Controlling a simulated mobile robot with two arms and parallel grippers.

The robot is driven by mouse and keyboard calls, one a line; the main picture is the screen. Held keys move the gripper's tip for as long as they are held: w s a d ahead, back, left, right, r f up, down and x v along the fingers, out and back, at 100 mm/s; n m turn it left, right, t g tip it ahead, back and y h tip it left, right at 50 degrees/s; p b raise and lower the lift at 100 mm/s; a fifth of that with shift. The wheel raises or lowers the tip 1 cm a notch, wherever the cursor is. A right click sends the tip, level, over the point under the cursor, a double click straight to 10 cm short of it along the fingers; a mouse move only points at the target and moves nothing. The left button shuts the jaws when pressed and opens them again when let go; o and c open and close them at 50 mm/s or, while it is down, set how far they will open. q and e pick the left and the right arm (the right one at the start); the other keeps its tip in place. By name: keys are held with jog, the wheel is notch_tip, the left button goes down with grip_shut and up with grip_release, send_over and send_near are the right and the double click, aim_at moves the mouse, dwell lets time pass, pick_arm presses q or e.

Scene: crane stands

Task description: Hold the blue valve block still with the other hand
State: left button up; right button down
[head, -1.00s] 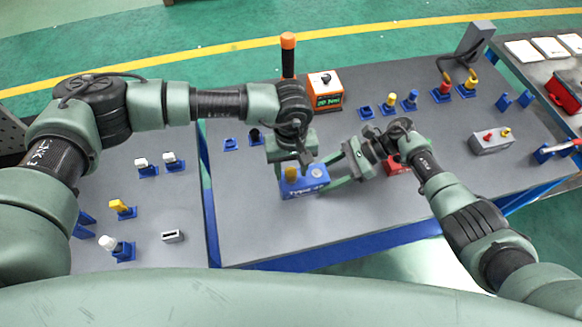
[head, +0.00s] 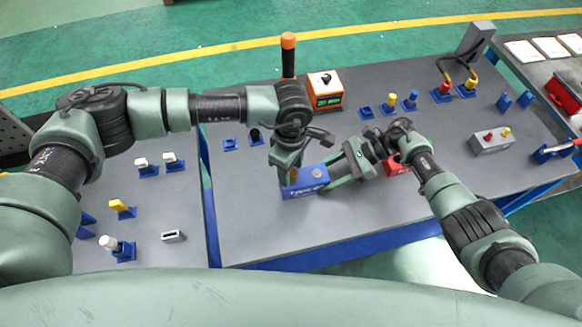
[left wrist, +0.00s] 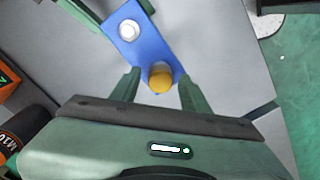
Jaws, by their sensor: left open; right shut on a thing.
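The blue valve block (head: 308,184) lies on the grey table near its front edge. A white round fitting (left wrist: 129,30) and a yellow knob (left wrist: 161,77) sit on its top. My right gripper (head: 335,177) is shut on the block at its right end; its green fingers also show along the block at the top of the left wrist view. My left gripper (left wrist: 159,73) is open, its fingers on either side of the knob end with gaps showing. In the head view the left gripper (head: 287,178) comes down over that end and mostly hides the knob.
A red block (head: 392,168) lies close by, partly behind my right arm. An orange box with a display (head: 325,89) and an orange-topped black tool (head: 288,55) stand behind. Several blue-based fittings stand around.

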pick_arm(q)
grip_shut()
jog(key=shift+m, duration=0.9)
jog(key=shift+o, duration=0.7)
grip_release()
jog(key=shift+r, duration=0.1)
jog(key=shift+r, duration=2.4)
jog(key=shift+r, duration=0.1)
